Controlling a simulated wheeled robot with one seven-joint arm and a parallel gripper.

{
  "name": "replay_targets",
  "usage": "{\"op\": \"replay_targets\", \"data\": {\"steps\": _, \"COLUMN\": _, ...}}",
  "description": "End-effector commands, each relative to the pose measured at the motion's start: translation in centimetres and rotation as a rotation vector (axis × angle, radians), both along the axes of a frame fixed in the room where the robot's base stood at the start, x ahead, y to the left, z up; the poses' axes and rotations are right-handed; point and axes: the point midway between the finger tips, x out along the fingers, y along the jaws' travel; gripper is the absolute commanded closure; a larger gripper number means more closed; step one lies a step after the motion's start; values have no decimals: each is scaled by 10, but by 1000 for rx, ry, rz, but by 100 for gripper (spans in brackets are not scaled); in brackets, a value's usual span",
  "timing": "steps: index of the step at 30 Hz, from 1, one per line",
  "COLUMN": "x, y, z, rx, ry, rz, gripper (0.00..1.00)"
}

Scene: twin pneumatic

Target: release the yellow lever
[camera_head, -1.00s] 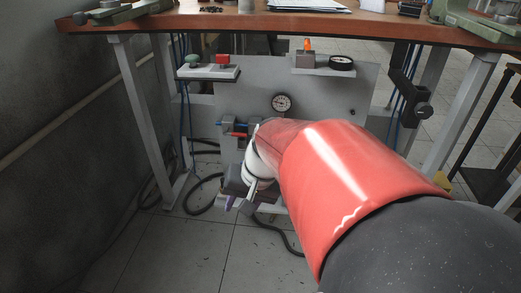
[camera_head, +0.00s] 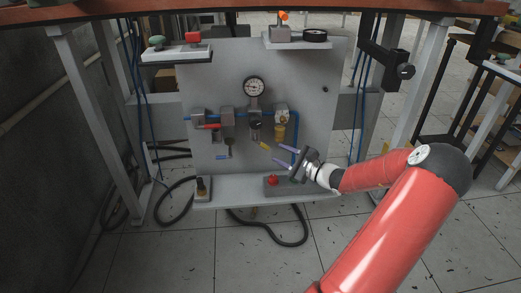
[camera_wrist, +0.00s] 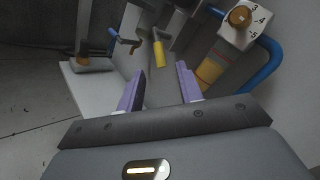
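The yellow lever (camera_head: 264,145) sticks out low on the grey panel, under the black regulator below the gauge. In the wrist view the yellow lever (camera_wrist: 159,52) hangs just beyond my fingertips, in line with the gap between them. My gripper (camera_head: 277,153) is at the right of the lever, its two purple fingers pointing left towards it. My gripper is open and empty in the wrist view (camera_wrist: 157,75). A gap seems to remain between fingers and lever. The lever's mount is partly hidden in the wrist view.
A round gauge (camera_head: 254,87), a red lever (camera_head: 209,127) and a blue lever (camera_head: 222,157) are on the panel. A numbered orange dial (camera_wrist: 240,15) and blue pipe (camera_wrist: 262,67) lie right of my fingers. A red button (camera_head: 272,180) sits on a box below.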

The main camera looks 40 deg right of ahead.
Motion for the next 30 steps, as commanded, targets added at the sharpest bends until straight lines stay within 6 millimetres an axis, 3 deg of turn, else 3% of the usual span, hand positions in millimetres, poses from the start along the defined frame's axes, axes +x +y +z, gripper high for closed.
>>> {"op": "replay_targets", "data": {"steps": 15, "x": 67, "y": 17, "z": -1, "rx": 2, "ry": -1, "rz": 0, "gripper": 64}}
{"op": "replay_targets", "data": {"steps": 26, "x": 74, "y": 20, "z": 0, "rx": 1, "ry": 0, "rz": 0, "gripper": 64}}
{"op": "replay_targets", "data": {"steps": 30, "x": 74, "y": 19, "z": 0, "rx": 1, "ry": 0, "rz": 0, "gripper": 81}}
